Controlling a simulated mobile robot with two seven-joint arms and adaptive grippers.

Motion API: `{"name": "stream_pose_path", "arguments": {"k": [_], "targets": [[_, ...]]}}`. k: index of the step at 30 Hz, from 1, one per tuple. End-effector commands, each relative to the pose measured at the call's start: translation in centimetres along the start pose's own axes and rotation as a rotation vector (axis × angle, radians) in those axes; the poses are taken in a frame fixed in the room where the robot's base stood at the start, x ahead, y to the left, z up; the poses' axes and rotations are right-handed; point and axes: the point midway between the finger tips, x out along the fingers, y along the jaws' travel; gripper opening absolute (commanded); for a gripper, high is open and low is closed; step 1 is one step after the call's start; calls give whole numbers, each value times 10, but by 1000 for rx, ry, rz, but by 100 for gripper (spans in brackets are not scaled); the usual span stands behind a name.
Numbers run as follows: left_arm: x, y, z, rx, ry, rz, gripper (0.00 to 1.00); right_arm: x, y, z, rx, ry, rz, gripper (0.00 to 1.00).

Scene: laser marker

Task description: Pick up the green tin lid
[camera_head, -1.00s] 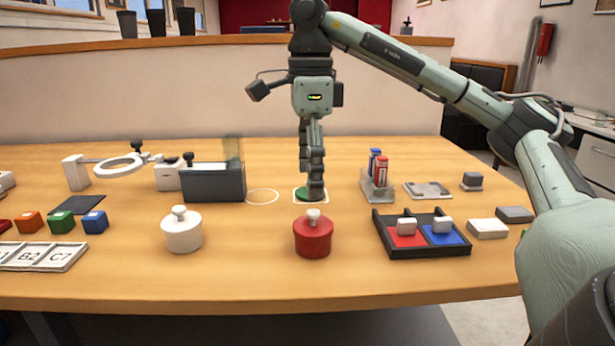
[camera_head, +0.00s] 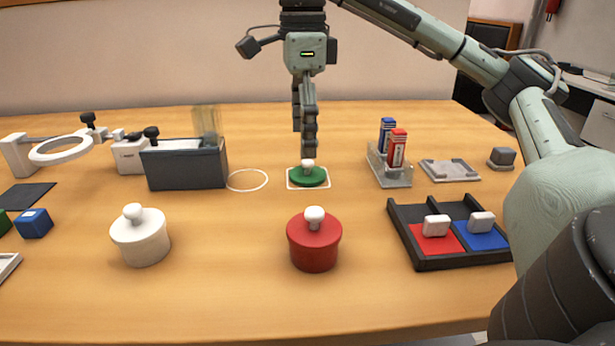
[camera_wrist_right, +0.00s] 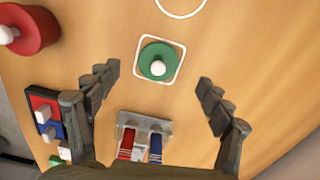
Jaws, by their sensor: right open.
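The green tin lid (camera_head: 298,180) is a flat round disc with a white knob, lying inside a white square outline on the table. My right gripper (camera_head: 306,144) points down just above it in the head view, fingertips near the height of the knob. In the right wrist view the lid (camera_wrist_right: 147,58) shows between and slightly beyond the spread fingers of the open, empty right gripper (camera_wrist_right: 158,85). The fingers do not touch it there. My left gripper is not in view.
A red tin (camera_head: 314,247) and a white tin (camera_head: 140,243) stand nearer the front. A grey holder (camera_head: 391,177) with red and blue sticks is right of the lid. A dark box (camera_head: 186,166) stands left, beside an empty white circle (camera_head: 247,180). A divided tray (camera_head: 430,262) is front right.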

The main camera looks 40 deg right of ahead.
Motion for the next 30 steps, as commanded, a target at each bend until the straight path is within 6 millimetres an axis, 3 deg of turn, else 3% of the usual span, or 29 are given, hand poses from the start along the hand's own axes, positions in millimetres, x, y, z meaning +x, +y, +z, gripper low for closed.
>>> {"name": "stream_pose_path", "arguments": {"k": [6,12,21,30], "targets": [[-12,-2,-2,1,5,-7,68,23,2,-3,1,2,1,80],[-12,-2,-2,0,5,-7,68,49,2,-4,1,1,1,80],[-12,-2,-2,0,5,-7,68,53,2,-3,1,-1,0,79],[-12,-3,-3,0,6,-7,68,52,2,-3,1,-1,0,42]]}}
